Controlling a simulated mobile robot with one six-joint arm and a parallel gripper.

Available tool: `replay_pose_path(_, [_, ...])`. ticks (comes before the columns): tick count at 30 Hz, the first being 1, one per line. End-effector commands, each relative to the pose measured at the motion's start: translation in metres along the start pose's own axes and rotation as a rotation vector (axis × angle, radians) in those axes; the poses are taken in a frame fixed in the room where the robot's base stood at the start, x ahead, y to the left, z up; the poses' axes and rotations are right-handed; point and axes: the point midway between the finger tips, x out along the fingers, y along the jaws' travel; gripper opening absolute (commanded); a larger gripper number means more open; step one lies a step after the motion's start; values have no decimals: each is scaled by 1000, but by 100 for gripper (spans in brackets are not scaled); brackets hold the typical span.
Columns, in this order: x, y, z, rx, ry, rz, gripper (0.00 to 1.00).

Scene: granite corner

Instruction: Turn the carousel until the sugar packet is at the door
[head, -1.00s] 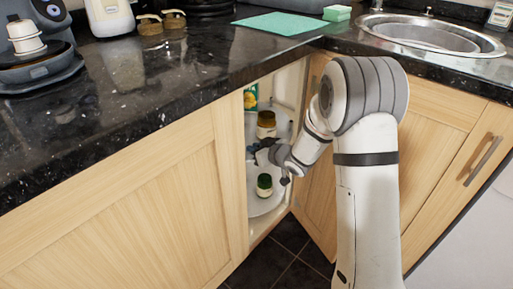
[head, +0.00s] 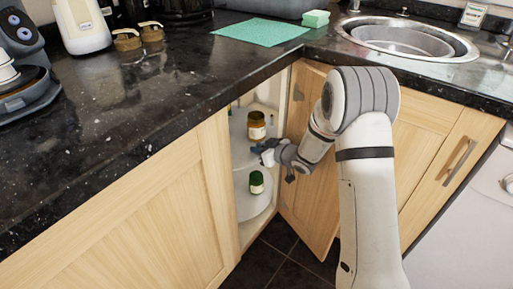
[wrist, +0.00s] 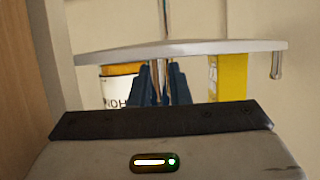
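The carousel has a pale upper shelf (head: 240,122) and a lower shelf (head: 245,207) inside the open corner cabinet. A brown jar with a yellowish lid (head: 257,126) stands on the upper shelf, and a green-lidded jar (head: 256,183) on the lower one. My gripper (head: 262,150) reaches into the opening, between the two jars in the picture. In the wrist view its blue fingers (wrist: 162,84) are close together, just under a pale shelf edge (wrist: 180,49); contact cannot be judged. A yellow packet or box (wrist: 230,78) shows right of the fingers. I cannot identify the sugar packet for certain.
A white labelled jar (wrist: 117,88) stands left of the fingers, and a central pole (wrist: 166,20) rises behind. The open cabinet door (head: 312,170) is beside my arm. Black countertop (head: 150,130) overhangs the opening. Dark floor tiles (head: 280,245) lie below.

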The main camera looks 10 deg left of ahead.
Motion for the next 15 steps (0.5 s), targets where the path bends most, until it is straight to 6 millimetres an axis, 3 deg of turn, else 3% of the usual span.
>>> replay_pose_path(6, [2,-3,-1,-2,1,-5,35])
replay_pose_path(15, [1,-3,-6,-4,3,-6,35])
